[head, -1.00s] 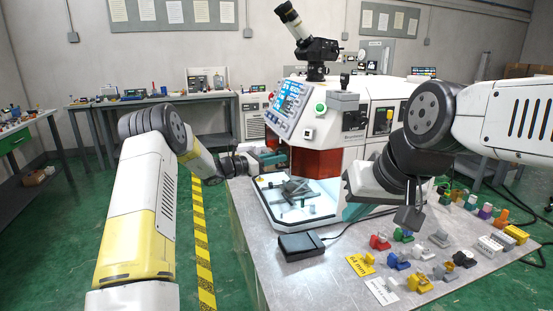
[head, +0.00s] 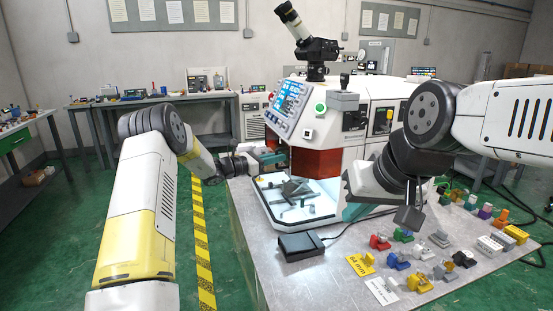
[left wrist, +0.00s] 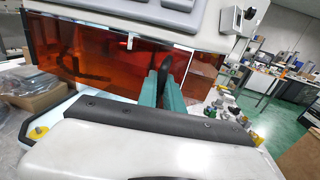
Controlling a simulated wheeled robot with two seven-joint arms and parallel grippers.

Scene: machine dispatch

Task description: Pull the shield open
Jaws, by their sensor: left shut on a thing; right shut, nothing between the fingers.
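The shield is a translucent orange-red panel (head: 316,163) on the front of the white machine (head: 330,125). In the left wrist view the shield (left wrist: 100,62) spans the width under the machine's upper housing. My left gripper (head: 272,158) is at the shield's left side in the head view. In the left wrist view its green fingers (left wrist: 164,88) are shut on a dark upright handle (left wrist: 166,66) at the shield. My right gripper (head: 409,217) is shut and empty, hanging over the table to the right of the machine.
The lit work bay (head: 290,205) lies below the shield. A black box (head: 301,246) with a cable sits in front. Several small coloured parts (head: 398,262) and a yellow tag (head: 360,265) occupy the table's right front. The metal table (head: 255,240) is bare at front left.

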